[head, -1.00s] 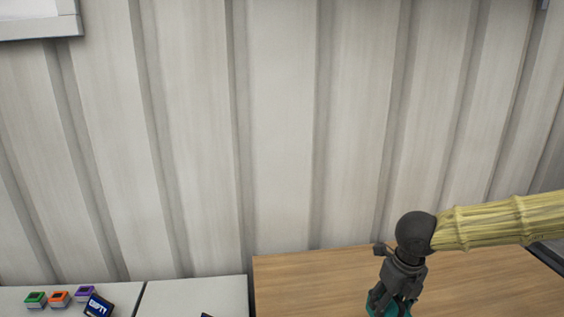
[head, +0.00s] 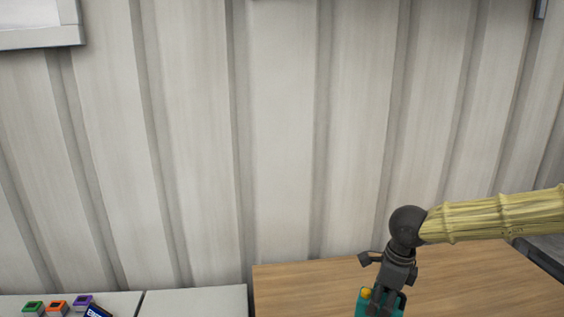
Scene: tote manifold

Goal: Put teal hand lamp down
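The teal hand lamp (head: 363,303) shows at the bottom edge of the head view, with a yellow-orange part (head: 366,292) on its top left. My gripper (head: 383,300) points down over the lamp, and its dark fingers lie against the lamp's upper part. It looks shut on the lamp. The lower part of the lamp is cut off by the picture edge, so I cannot tell whether it touches the wooden table (head: 300,285).
The wooden table top is bare around my arm. On the white surface (head: 200,300) to the left stand green (head: 33,306), orange (head: 57,305) and purple (head: 82,301) items and a dark blue item (head: 97,312). A ribbed wall (head: 280,130) rises behind.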

